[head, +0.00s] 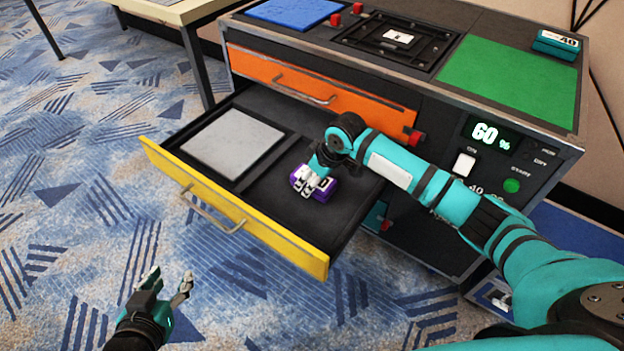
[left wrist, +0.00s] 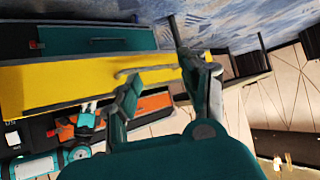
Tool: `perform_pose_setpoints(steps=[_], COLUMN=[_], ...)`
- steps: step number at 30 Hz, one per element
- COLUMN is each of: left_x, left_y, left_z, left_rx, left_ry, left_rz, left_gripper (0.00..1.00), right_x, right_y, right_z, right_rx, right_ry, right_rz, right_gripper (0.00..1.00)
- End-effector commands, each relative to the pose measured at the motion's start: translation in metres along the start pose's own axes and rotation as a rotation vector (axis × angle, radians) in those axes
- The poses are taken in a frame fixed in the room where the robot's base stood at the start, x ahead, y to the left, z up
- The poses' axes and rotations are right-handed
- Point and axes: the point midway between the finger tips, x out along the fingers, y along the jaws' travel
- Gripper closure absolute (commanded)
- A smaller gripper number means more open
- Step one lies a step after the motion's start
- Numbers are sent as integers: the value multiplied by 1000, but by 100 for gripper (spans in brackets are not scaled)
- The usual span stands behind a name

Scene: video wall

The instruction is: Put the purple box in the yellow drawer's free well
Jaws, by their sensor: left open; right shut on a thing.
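The yellow drawer (head: 235,210) is pulled out of the cabinet; its yellow front also shows in the left wrist view (left wrist: 70,82). A flat light grey block (head: 232,143) fills its left well. The small purple box (head: 324,190) is in the right well area, which is otherwise bare and dark. My right gripper (head: 312,184) reaches down into the drawer and is shut on the purple box, hiding part of it. I cannot tell whether the box touches the drawer floor. My left gripper (head: 169,281) is open and empty, in front of the drawer, over the carpet.
The orange drawer (head: 330,88) above is closed. The cabinet top carries a blue pad (head: 295,11), a black frame (head: 395,42), a green pad (head: 510,80) and a teal box (head: 556,44). A display reading 60 (head: 490,134) is on the cabinet front. Carpet is free at the left.

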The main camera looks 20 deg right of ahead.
Motion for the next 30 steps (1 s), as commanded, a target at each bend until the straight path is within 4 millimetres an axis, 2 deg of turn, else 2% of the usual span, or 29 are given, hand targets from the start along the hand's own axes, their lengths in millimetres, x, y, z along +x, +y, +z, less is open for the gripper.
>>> perform_pose_setpoints(steps=[9,10,15,26,30], left_x=[-1,-1,-1,-1,-8], left_y=[0,0,-1,0,-3], left_z=[3,4,4,0,21], left_rx=[0,0,0,0,-2], left_ry=[-18,-21,-21,-5,-119], left_rz=[-1,-1,-2,-1,-7], left_gripper=[56,56,56,56,56], right_x=[1,2,2,-3,-17], right_y=[0,0,0,0,0], right_z=[0,1,1,0,-1], right_rx=[1,1,0,0,1], right_ry=[1,0,0,0,1], right_rz=[0,0,0,0,0], right_gripper=[84,42,22,22,22])
